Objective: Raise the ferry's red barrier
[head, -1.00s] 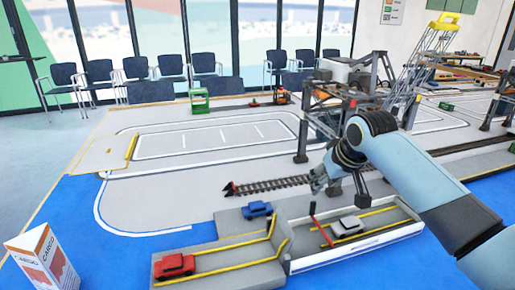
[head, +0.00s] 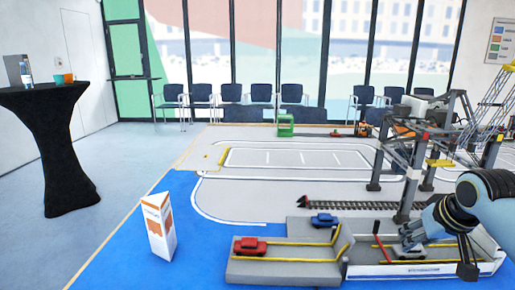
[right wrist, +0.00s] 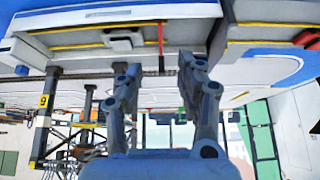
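The ferry (head: 420,268) is a grey and white deck with yellow lane lines at the lower right of the head view. Its red barrier (head: 381,247) is a thin red bar slanting at the deck's left end, beside a silver car. In the upside-down right wrist view, the red barrier (right wrist: 160,38) shows ahead, roughly in line with the gap between the fingers. My right gripper (right wrist: 160,64) is open and empty, apart from the bar. In the head view, my right gripper (head: 406,234) is over the silver car, right of the barrier. My left gripper is not in view.
A red car (head: 250,246) and a blue car (head: 324,220) stand on the grey ramp left of the ferry. A gantry crane (head: 400,150) stands behind my right arm. Rails (head: 345,205) run behind the ramp.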

